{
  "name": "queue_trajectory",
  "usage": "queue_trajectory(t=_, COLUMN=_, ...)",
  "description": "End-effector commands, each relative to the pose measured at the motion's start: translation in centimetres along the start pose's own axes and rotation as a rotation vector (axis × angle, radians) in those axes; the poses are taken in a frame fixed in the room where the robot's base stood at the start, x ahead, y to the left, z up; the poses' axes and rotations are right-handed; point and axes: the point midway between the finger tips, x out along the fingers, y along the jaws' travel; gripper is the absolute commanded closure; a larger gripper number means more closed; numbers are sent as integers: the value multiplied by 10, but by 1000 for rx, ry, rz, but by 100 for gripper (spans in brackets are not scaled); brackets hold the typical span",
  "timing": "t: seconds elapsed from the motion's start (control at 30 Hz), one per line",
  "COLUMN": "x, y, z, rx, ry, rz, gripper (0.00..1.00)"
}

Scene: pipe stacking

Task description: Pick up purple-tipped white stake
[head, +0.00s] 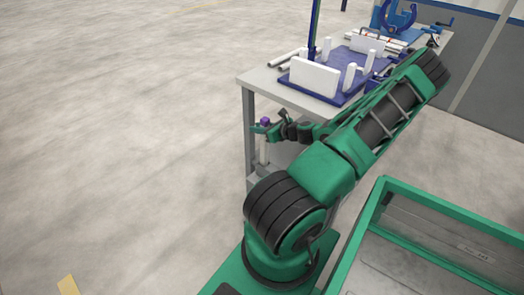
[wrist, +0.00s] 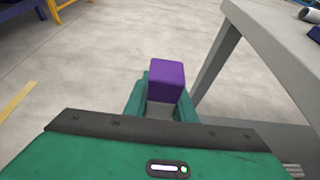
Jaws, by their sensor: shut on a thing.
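The white stake (head: 264,152) with the purple tip (head: 265,122) hangs upright beside the table's near left leg. My gripper (head: 262,129) is shut on it just under the tip. In the wrist view the purple tip (wrist: 167,80) stands up between the two green fingers of my gripper (wrist: 161,108). A little of the pale shaft shows under the tip there; the rest is hidden by my gripper. The stake's lower end is near the table's lower part in the head view, and I cannot tell whether it touches anything.
The grey table (head: 262,78) stands close to the right of my gripper. On it are a blue fixture (head: 322,93) with white upright blocks, several pipes (head: 291,57) and a blue clamp (head: 398,16). A green-framed bin (head: 372,215) is at the lower right. The floor to the left is clear.

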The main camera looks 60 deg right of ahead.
Motion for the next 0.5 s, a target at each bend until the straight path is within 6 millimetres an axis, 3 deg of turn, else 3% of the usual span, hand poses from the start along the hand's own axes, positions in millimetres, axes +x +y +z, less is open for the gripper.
queue_trajectory(t=0.27, x=-1, y=0, z=2, rx=-1, ry=-1, rz=0, gripper=100)
queue_trajectory(t=0.5, x=-7, y=0, z=17, rx=-4, ry=0, rz=0, gripper=100)
